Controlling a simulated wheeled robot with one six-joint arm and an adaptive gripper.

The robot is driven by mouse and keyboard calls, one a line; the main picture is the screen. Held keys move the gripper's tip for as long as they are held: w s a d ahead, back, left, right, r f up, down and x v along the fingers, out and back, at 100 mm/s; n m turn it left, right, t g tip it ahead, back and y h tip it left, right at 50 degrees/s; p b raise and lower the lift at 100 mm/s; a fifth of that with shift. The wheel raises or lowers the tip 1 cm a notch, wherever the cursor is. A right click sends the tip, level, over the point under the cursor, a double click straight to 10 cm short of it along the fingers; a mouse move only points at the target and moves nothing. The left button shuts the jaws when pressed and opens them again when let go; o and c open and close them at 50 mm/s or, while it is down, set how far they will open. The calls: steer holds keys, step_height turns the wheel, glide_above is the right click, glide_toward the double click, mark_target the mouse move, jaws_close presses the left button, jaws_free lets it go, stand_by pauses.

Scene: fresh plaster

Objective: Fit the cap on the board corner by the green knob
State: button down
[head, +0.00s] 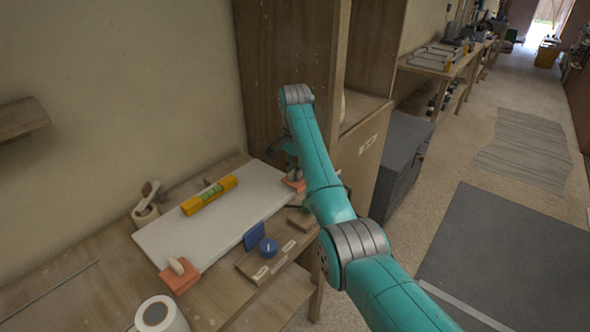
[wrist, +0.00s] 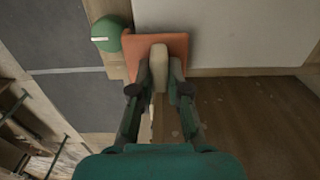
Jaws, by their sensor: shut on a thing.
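My gripper (wrist: 159,84) is shut on the cream tab of an orange cap (wrist: 176,45) in the wrist view. The cap lies over the corner of the white board (wrist: 222,34), and the green knob (wrist: 107,34) is just to its left. I cannot tell whether the cap is fully seated or still slightly above the board. In the head view the cap (head: 297,184) shows at the far right corner of the board (head: 215,226), partly hidden by my gripper and arm. The green knob is not visible there.
A second orange cap (head: 180,277) sits at the board's near corner. A yellow level (head: 209,196) lies on the board. A blue knob (head: 268,246) and blue plate (head: 254,236) are at its front edge. A tape dispenser (head: 145,211) and white roll (head: 160,316) stand left. A wooden cabinet (head: 290,70) rises behind.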

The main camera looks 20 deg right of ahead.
steer(key=shift+f, duration=0.25)
steer(key=c, duration=1.1)
jaws_free()
steer(key=shift+c, duration=0.2)
